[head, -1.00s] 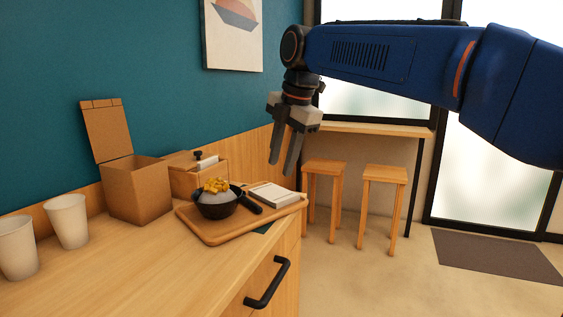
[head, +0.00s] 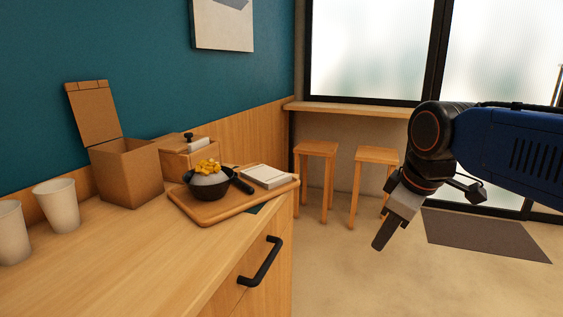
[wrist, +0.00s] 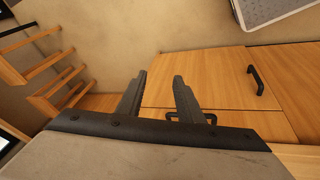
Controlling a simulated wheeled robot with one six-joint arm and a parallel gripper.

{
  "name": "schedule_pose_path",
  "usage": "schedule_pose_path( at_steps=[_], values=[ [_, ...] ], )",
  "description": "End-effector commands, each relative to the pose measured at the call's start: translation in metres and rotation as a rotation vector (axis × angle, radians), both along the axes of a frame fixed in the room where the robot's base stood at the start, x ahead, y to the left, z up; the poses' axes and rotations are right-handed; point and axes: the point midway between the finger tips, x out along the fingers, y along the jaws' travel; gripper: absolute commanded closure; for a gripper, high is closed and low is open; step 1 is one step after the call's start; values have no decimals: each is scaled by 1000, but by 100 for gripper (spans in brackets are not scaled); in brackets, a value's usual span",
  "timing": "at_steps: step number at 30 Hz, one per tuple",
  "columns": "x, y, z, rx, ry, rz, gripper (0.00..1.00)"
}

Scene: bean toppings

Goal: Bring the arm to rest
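My gripper (head: 380,244) hangs at the right in the head view, below my blue arm, over the floor and well clear of the counter. In the wrist view its two dark fingers (wrist: 159,77) stand apart with nothing between them. It is open and empty. The arm is bent, with the gripper tilted down and to the left. The fingers overlap in the head view, so their gap does not show there.
The wooden counter (head: 140,252) holds a tray (head: 206,216) with a dark bowl (head: 200,190) of rice and yellow topping, an open cardboard box (head: 130,175) and paper cups (head: 57,206). Two stools (head: 316,150) stand behind. Floor beneath the gripper is clear.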

Motion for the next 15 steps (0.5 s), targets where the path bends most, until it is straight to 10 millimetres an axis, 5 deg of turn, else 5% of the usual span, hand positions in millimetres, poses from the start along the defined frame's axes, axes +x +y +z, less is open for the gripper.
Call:
schedule_pose_path(
  at_steps=[9,15],
  values=[
    [-86,-56,-98,157,-4,-559,66],
    [-115,-69,-136,218,-12,-755,66]
  ],
)
